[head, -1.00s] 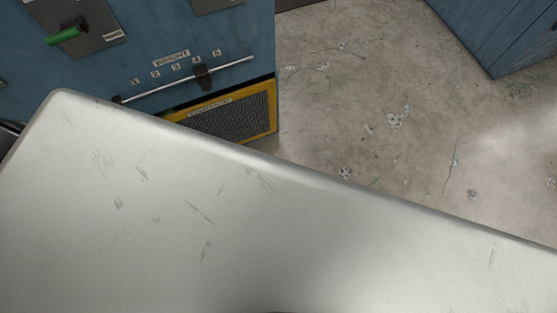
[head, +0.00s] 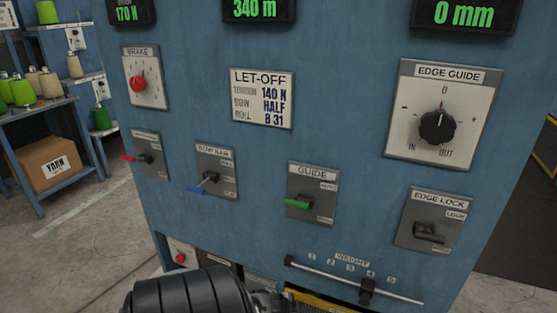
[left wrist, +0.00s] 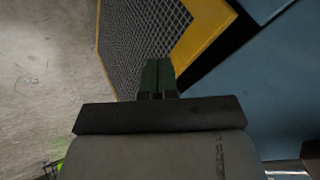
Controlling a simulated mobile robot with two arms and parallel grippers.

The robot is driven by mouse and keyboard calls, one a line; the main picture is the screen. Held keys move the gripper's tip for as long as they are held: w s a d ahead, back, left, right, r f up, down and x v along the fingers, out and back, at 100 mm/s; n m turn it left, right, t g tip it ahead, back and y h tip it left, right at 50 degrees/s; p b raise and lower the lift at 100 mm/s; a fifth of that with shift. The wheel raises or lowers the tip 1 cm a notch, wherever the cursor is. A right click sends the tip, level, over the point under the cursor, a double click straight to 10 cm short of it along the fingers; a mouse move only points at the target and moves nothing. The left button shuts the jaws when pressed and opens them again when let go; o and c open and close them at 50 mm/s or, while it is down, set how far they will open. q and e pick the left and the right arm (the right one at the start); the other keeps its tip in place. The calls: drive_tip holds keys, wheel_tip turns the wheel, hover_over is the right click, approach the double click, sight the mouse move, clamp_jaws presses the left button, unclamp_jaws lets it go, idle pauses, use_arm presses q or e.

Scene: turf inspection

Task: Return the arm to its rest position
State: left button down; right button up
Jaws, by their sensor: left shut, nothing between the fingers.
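My left gripper (left wrist: 158,78) shows in the left wrist view with its two dark fingers together and nothing between them. It points toward a yellow-framed mesh panel (left wrist: 145,35), with a blue surface (left wrist: 245,95) on the right. I cannot tell whether the fingers touch the mesh. In the head view a black rounded part of my arm (head: 190,297) is at the bottom, in front of the blue control panel (head: 330,150). The left fingers cannot be made out there. My right gripper is in neither view.
The panel carries a brake knob (head: 138,84), a green guide lever (head: 299,204), an edge guide knob (head: 437,126), an edge lock (head: 429,233) and a weight slider (head: 367,291) near 4. Shelves with yarn cones and a carton (head: 55,163) stand left. Floor (head: 95,225) between is clear.

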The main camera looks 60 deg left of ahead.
use_arm(q)
drive_tip(key=s+r+p, duration=0.3)
drive_tip(key=s+r, duration=0.1)
drive_tip(key=r, duration=0.1)
drive_tip(key=shift+s+r, duration=0.35)
drive_tip(key=shift+r, duration=0.05)
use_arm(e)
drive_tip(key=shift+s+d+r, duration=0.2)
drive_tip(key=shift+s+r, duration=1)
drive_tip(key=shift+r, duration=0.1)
use_arm(q)
drive_tip(key=shift+d, duration=0.1)
drive_tip(key=s+d+f+g+h+p, duration=0.1)
drive_tip(key=s+d+f+g+p, duration=0.1)
drive_tip(key=s+d+f, duration=0.2)
drive_tip(key=s+d+f+n+g+h+p, duration=0.1)
drive_tip(key=s+d+f+g+p, duration=0.1)
drive_tip(key=s+d, duration=0.8)
drive_tip(key=s+d+f+g+h+p, duration=0.1)
drive_tip(key=s+d+f+p, duration=0.2)
drive_tip(key=d, duration=1.1)
drive_tip(key=s+f, duration=0.3)
drive_tip(key=s, duration=0.1)
drive_tip(key=shift+s+d+f+n+g, duration=0.3)
drive_tip(key=shift+d+f+n+g, duration=0.05)
drive_tip(key=shift+f+n+g, duration=0.05)
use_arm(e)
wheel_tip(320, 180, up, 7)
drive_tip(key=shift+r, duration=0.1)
